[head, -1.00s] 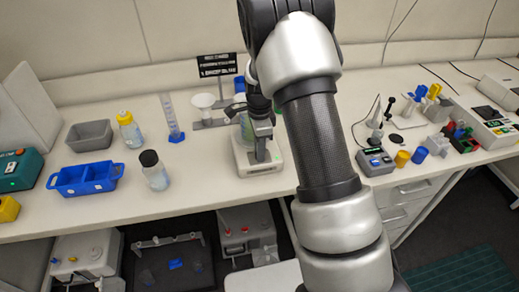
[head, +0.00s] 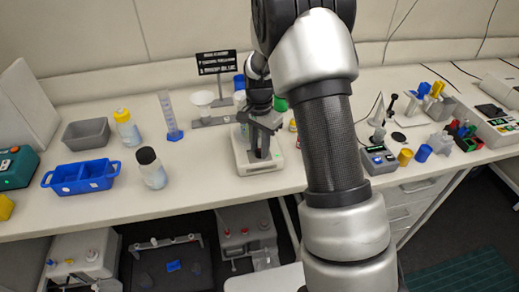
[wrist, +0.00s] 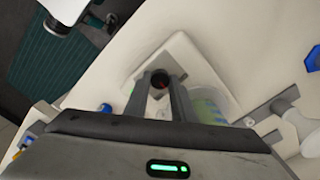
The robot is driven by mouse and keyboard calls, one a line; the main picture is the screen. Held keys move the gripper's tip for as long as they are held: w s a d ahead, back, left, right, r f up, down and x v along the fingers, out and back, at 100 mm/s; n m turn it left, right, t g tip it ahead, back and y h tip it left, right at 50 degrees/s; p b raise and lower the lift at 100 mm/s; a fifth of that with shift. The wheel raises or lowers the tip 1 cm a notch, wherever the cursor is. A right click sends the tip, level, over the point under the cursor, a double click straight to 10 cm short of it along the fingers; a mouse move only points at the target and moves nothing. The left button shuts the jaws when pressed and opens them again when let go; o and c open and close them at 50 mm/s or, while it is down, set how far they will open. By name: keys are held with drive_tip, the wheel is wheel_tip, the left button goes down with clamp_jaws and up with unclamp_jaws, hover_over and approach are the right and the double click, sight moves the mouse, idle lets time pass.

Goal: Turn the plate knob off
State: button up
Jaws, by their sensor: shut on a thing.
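The white plate device (head: 244,163) stands on the bench near the middle of the head view. It also shows as a white base in the wrist view (wrist: 180,48). My gripper (head: 262,152) reaches down over its front. In the wrist view its two fingers (wrist: 160,80) are close together around a small dark round part with a reddish middle, which appears to be the plate knob (wrist: 160,81). The gripper is shut on it. The knob is hidden in the head view, and its turn position cannot be read. A vessel with green contents (wrist: 208,105) is beside the fingers.
A black-capped bottle (head: 152,170) and a blue tray (head: 82,178) stand left of the plate. A small grey device (head: 379,160) and coloured parts are to the right. The bench front is clear.

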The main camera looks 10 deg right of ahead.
sight(259, 151)
drive_tip(key=n+b, duration=0.1)
drive_tip(key=n, duration=0.4)
drive_tip(key=shift+n, duration=0.3)
drive_tip(key=shift+r+n+b, duration=0.1)
drive_tip(key=shift+n+b, duration=0.35)
drive_tip(key=shift+n, duration=1.75)
drive_tip(key=o, duration=1.1)
drive_tip(key=shift+c, duration=0.2)
wheel_tip(259, 151, up, 17)
drive_tip(key=shift+r, duration=0.2)
